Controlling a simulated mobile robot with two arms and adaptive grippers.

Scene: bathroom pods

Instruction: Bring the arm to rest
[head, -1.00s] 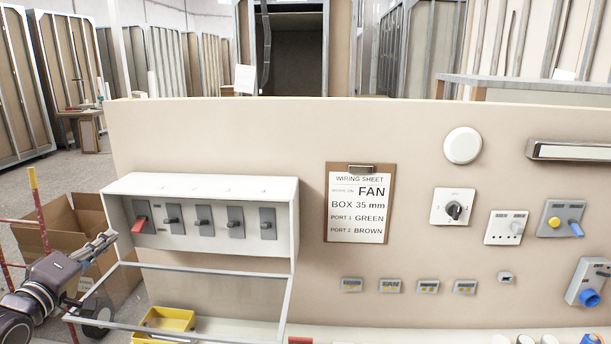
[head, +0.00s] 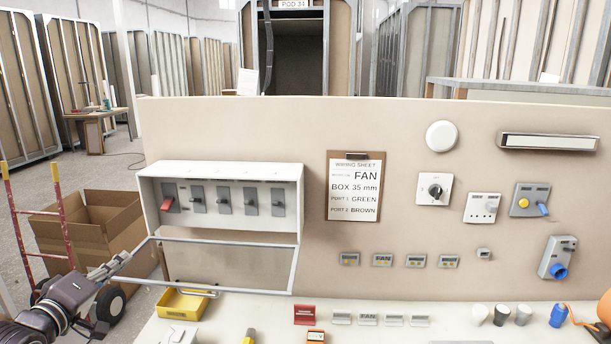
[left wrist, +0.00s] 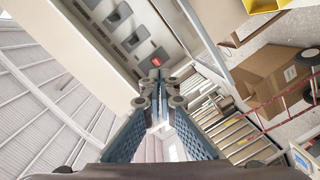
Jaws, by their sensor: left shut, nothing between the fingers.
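My left gripper (head: 122,260) is shut and empty, at the lower left in the head view. It is left of and below the white switch box (head: 230,172), clear of its switches, close to the left end of the lowered clear cover (head: 215,265). In the left wrist view, the gripper's fingertips (left wrist: 158,80) meet, with the red switch lever (left wrist: 157,60) beyond them. That red lever (head: 166,205) is on the leftmost switch; the other levers are dark. My right gripper is not in view.
A yellow bin (head: 183,304) stands on the bench (head: 240,325) below the box. A cardboard box (head: 85,228) and a red hand truck (head: 40,225) are on the floor at left. A clipboard sheet (head: 354,186) hangs on the panel (head: 320,120). Small parts line the bench at right.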

